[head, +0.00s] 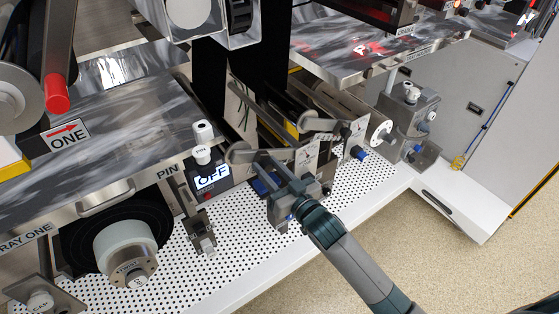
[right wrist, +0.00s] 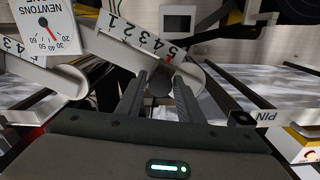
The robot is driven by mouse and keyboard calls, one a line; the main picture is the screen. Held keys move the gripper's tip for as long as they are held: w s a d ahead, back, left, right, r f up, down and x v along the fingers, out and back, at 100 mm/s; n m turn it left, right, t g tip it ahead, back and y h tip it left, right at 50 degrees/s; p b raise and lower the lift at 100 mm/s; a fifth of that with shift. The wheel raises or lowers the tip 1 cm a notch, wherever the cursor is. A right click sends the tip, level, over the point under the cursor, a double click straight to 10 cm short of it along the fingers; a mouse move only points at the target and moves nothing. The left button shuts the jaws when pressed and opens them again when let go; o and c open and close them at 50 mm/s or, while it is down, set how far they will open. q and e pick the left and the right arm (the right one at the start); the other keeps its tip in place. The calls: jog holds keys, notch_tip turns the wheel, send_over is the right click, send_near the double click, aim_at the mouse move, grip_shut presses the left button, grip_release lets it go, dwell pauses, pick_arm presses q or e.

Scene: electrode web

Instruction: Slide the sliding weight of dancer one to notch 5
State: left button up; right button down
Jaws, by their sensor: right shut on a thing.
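A light metal dancer beam (right wrist: 120,50) with a white number scale from 1 to 5 crosses the right wrist view. A red mark on it shows by the 5, near its rounded end. My right gripper (right wrist: 160,85) is shut on a dark, round sliding weight (right wrist: 161,80) beneath that end of the scale; its fingers hide part of the weight. In the head view my right gripper (head: 273,168) reaches in from the lower right to the nearer dancer beam (head: 275,153), where the weight cannot be made out. My left gripper is not in view.
A second beam (head: 325,125) stands just behind. The OFF display (head: 212,178) and a white PIN knob (head: 203,131) are left of my gripper. A spool (head: 125,248) sits at lower left. The perforated white shelf (head: 240,265) has clear room in front.

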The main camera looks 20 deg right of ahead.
jog(key=shift+a+r, duration=0.1)
jog(key=shift+r, duration=0.05)
jog(key=c, duration=1.4)
grip_release()
jog(key=shift+s+a, duration=0.1)
jog(key=shift+c, duration=0.2)
jog(key=shift+s, duration=0.1)
